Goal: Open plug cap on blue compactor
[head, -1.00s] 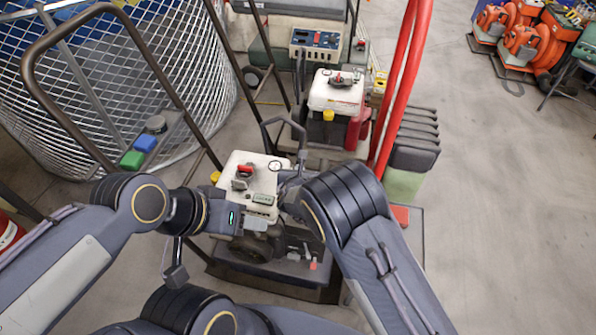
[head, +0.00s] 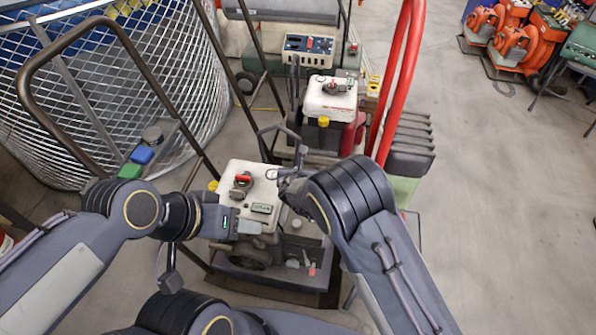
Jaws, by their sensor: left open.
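A machine with a cream tank (head: 250,183) and a dark grey base (head: 270,275) stands ahead of me; I cannot see clear blue on its body. A red-handled knob (head: 243,179) sits on its top, and a yellow cap (head: 213,186) is at its left edge. My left gripper (head: 248,227) is open at the tank's front left side, below the red knob; its fingertips are small, and I cannot tell whether they touch anything. My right gripper (head: 285,177) is at the tank's right edge, partly hidden by my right forearm, and its jaws are unclear.
A second cream-topped machine (head: 330,98) with a yellow cap stands behind. A red bar (head: 398,85) rises at right.

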